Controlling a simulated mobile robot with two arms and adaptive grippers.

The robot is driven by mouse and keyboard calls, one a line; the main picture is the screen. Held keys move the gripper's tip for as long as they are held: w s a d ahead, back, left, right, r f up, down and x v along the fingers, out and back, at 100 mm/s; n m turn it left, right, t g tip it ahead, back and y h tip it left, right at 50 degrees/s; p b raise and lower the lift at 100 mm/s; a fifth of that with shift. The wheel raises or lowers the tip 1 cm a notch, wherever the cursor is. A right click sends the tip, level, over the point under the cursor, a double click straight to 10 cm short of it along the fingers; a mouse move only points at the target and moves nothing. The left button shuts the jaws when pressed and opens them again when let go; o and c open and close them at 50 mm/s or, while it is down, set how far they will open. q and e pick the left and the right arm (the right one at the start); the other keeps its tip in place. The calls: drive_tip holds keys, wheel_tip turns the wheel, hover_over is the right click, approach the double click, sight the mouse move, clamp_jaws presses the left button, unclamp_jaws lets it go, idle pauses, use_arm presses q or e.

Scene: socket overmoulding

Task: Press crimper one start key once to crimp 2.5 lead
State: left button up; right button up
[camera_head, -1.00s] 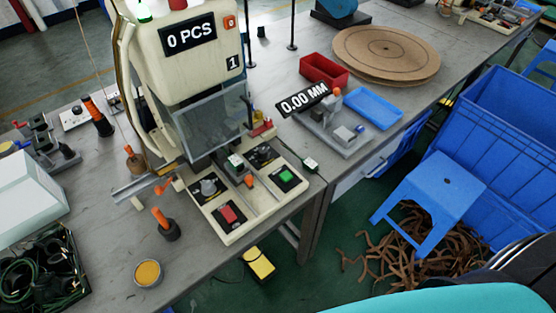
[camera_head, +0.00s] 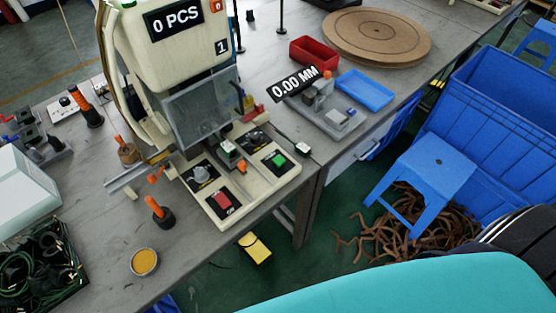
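Crimper one (camera_head: 180,45) is a cream machine marked "1" with a "0 PCS" display, standing on the grey bench at the upper left. A clear guard (camera_head: 203,110) covers its front. Its low control base has a green key (camera_head: 279,160) on the right and a red key (camera_head: 222,200) at the front left. A black dial panel and an orange-topped part sit between and behind them. I cannot tell a 2.5 lead apart in this view. Neither of my grippers is in view, and nothing touches the keys.
Orange-handled tools (camera_head: 159,210), a yellow tin (camera_head: 145,262) and a tray of dark cables (camera_head: 45,265) lie to the left. A yellow pedal (camera_head: 255,248) is on the floor. A red bin (camera_head: 314,51), blue tray (camera_head: 365,90) and blue stool (camera_head: 424,180) are to the right.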

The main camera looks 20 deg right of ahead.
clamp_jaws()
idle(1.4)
